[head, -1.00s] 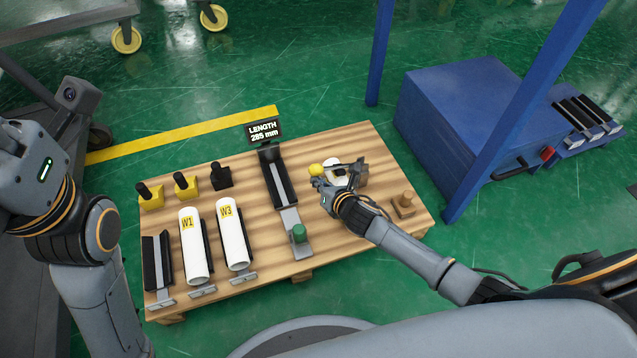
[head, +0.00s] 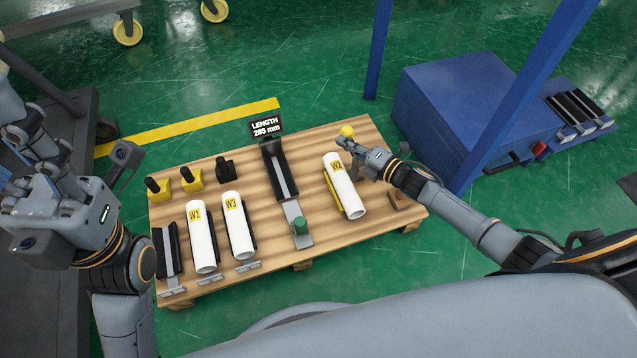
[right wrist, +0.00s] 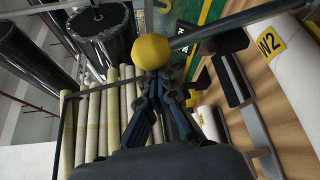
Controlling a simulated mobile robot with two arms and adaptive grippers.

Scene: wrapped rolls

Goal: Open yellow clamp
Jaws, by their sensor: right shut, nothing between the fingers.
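A yellow ball knob (head: 347,131) sits at the far right of the wooden pallet, just past the white roll W2 (head: 345,185). In the right wrist view the yellow ball (right wrist: 152,50) is at top centre, with a grey bar running from it to the right. My right gripper (head: 352,147) is shut and empty, its fingertips right by the ball; whether they touch it I cannot tell. A yellow strip (head: 336,192) runs along the left side of W2. My left gripper (head: 30,140) is raised at the left edge, away from the pallet; its fingers are unclear.
Rolls W1 (head: 201,237) and W3 (head: 237,227) lie on the left of the pallet (head: 310,258). A length display (head: 265,126) stands at the back. Two yellow blocks with black knobs (head: 191,178) stand at the back left. A blue post (head: 525,90) rises close behind my right arm.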

